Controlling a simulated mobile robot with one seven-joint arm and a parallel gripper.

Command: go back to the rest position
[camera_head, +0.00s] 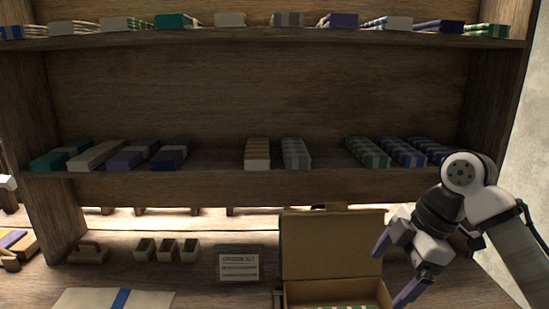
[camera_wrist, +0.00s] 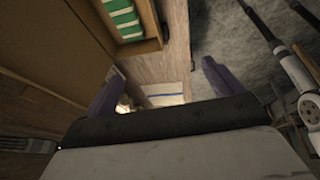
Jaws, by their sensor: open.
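My gripper (camera_head: 394,268) is open and empty in the head view, at the lower right, with its two purple fingers spread. It hangs to the right of an open cardboard box (camera_head: 334,247), in front of the shelf's right end. In the wrist view the two fingers of my gripper (camera_wrist: 166,88) stand wide apart with nothing between them. The cardboard box (camera_wrist: 70,55) fills the upper left there, with green and white striped cloth (camera_wrist: 121,14) inside it.
A wooden shelf (camera_head: 215,184) holds several folded cloths. A pale wall (camera_head: 528,150) is at the right.

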